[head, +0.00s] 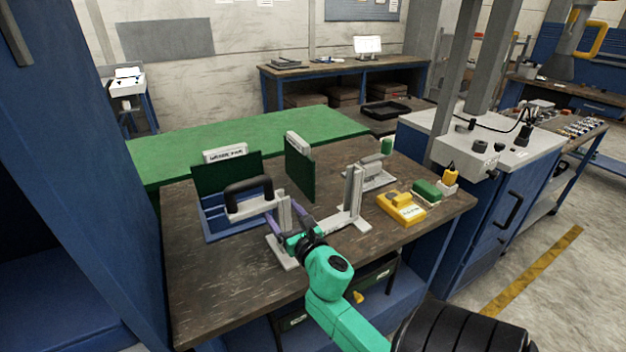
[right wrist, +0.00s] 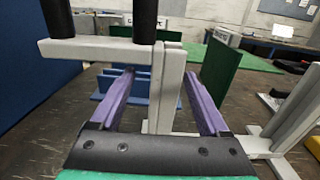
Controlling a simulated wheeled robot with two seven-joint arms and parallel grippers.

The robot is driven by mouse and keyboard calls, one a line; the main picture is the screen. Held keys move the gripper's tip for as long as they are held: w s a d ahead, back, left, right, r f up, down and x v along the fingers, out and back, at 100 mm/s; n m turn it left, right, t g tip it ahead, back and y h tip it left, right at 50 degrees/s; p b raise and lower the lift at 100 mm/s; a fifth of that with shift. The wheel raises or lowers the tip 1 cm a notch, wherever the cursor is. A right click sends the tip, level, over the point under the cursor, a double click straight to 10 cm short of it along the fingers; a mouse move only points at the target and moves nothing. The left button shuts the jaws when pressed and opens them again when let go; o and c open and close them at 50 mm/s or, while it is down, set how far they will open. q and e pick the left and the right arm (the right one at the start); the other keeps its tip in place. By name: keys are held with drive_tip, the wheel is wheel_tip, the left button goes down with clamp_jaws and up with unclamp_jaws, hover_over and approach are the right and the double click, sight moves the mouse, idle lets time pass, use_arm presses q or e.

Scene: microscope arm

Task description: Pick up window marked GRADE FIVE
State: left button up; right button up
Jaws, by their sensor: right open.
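A dark green panel (head: 212,181) with a white top label (head: 225,153) stands upright at the blue rack (head: 212,237). The label's writing is too small to read surely. A second dark green panel (head: 299,172) with a pale top bar stands upright to its right; it shows too in the right wrist view (right wrist: 221,68). My right gripper (head: 272,210) is open, beside a light grey stand (head: 286,215) with a black handle (head: 247,187). In the right wrist view its purple fingers (right wrist: 161,75) lie either side of the grey post (right wrist: 170,95). My left gripper is out of view.
Another grey upright stand (head: 349,200) is right of my right gripper. A yellow device (head: 401,208) and green block (head: 427,190) sit near the right edge of the wooden table (head: 215,295). The front left of the table is clear.

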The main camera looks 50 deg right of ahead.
drive_tip(key=x, duration=0.1)
drive_tip(key=p+x, duration=0.1)
drive_tip(key=x, duration=0.3)
drive_tip(key=shift+w+d, duration=0.1)
drive_tip(key=shift+d, duration=0.3)
drive_tip(key=c, duration=0.4)
drive_tip(key=shift+a, duration=0.1)
clamp_jaws()
drive_tip(key=shift+r, duration=0.1)
idle(0.4)
